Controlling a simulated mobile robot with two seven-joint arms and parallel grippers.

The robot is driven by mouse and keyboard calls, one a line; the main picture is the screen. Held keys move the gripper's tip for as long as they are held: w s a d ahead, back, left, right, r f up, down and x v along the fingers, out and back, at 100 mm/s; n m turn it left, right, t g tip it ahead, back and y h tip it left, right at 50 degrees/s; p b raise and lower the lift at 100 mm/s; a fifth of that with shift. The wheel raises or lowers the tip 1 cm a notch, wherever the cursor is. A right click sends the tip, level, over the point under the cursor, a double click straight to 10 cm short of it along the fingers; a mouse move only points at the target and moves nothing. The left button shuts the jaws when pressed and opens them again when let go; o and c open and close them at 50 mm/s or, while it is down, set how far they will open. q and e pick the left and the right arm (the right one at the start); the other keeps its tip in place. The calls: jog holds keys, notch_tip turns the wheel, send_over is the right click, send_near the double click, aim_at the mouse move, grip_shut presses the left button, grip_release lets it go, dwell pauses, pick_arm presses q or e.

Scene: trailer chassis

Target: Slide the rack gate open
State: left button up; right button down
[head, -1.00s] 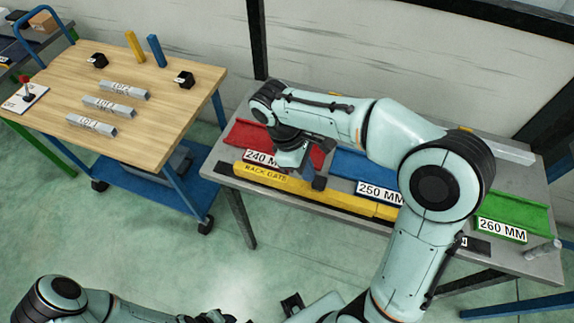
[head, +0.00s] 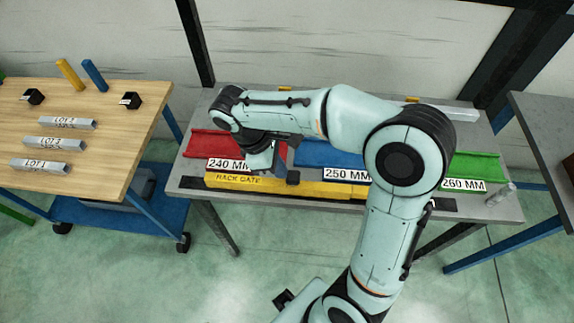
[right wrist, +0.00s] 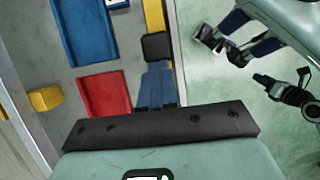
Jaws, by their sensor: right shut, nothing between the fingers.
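The rack gate (head: 222,181) is a long yellow bar along the front edge of the grey rack table, below the 240 MM and 250 MM labels. It shows as a yellow strip in the right wrist view (right wrist: 154,14). My right gripper (head: 291,177) points down at the gate, to the right of its lettering. It is shut and empty. The fingers hide part of the gate.
Behind the gate lie red (head: 200,143), blue (head: 320,153) and green (head: 476,167) channels. A wooden-topped cart (head: 100,130) with labelled bars is at left. Another grey table (head: 540,125) is at right. The floor in front is clear.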

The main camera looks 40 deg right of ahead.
pick_arm(q)
jog(key=shift+w+r+p, duration=0.8)
jog(key=shift+w+r, duration=0.35)
jog(key=shift+r, duration=0.1)
pick_arm(e)
jog(key=v, duration=1)
jog(key=shift+a, duration=0.1)
pick_arm(q)
jog(key=shift+s, duration=0.1)
pick_arm(e)
jog(key=shift+w, duration=0.1)
